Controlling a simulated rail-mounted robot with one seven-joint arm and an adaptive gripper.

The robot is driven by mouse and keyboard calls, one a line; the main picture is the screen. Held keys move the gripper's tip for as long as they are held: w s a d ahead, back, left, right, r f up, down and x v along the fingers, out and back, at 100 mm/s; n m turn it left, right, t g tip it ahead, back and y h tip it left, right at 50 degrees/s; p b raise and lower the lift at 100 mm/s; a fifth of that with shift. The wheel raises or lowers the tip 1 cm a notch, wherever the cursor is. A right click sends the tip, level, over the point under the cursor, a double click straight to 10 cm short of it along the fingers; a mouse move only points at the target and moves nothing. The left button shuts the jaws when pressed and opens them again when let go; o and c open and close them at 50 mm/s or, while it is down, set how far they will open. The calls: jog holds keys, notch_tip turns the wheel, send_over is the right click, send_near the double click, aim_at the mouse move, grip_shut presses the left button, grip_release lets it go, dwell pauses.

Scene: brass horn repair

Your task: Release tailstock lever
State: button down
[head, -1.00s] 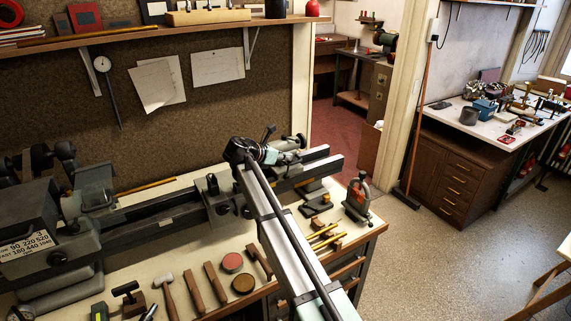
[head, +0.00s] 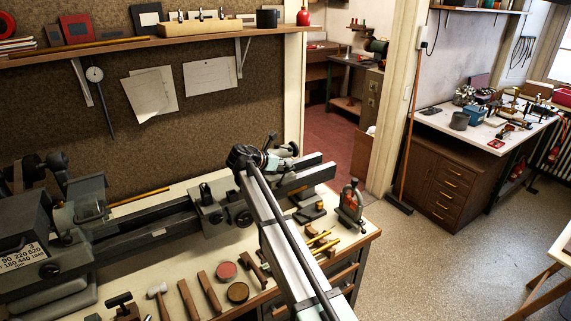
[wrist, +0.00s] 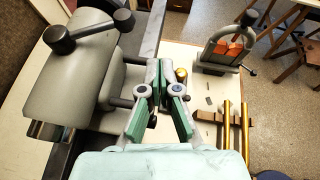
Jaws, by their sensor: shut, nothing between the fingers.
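The grey tailstock (wrist: 75,75) fills the left of the wrist view, with a dark lever ending in round knobs (wrist: 124,20) on top. A short dark rod (wrist: 118,102) sticks out of its side toward my gripper. In the head view the tailstock (head: 284,150) sits on the lathe bed, partly hidden by my arm. My gripper (wrist: 160,66) is right of the tailstock in the wrist view, its green-padded fingers together at the tips and empty. I cannot tell whether it touches the rod. In the head view my wrist hides the fingers.
The lathe bed (head: 152,233) runs along the bench. Hammers and round tins (head: 238,292) lie on the bench front. Open floor is to the right.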

jog(key=s+a+r+b, duration=0.1)
jog(key=s+r, duration=0.3)
jog(key=r, duration=0.8)
jog(key=shift+s+a+b, duration=0.2)
jog(key=shift+a+b, duration=0.15)
jog(key=shift+a, duration=0.35)
